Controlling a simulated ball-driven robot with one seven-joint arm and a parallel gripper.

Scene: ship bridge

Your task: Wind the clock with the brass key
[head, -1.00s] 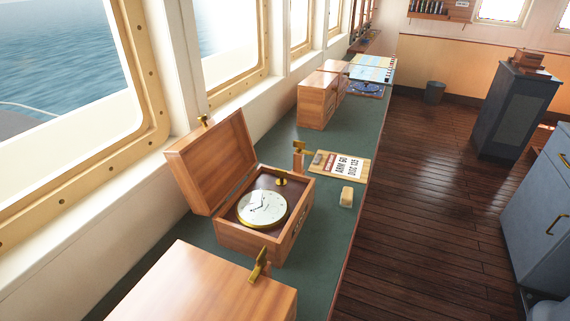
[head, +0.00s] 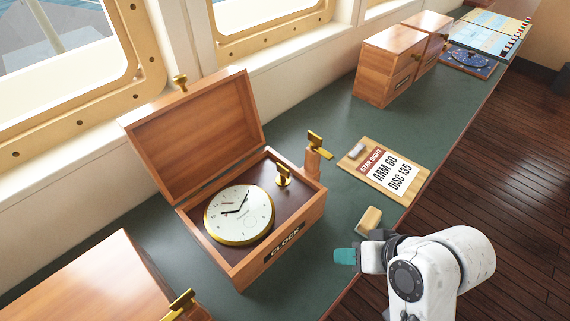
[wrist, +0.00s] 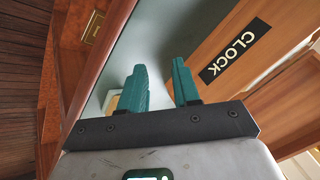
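The clock (head: 240,214) has a white dial and brass rim and lies face up in an open wooden box (head: 222,262) labelled CLOCK. A small brass T-shaped piece (head: 283,176) stands inside the box, right of the dial. Another brass piece (head: 320,144) sits on a wooden post just beyond the box. I cannot tell for sure which is the key. My gripper (head: 345,256), with teal fingers, is right of the box front, apart from it. In the wrist view its fingers (wrist: 160,85) are apart with nothing between them, and the CLOCK label (wrist: 235,50) shows to the right.
A pale block (head: 369,220) lies on the green counter (head: 335,212) near my gripper, with a STAR SIGHT board (head: 385,170) beyond. The raised lid (head: 195,135) is on the window side. A closed wooden box (head: 85,285) stands at near left; others (head: 390,65) stand farther back.

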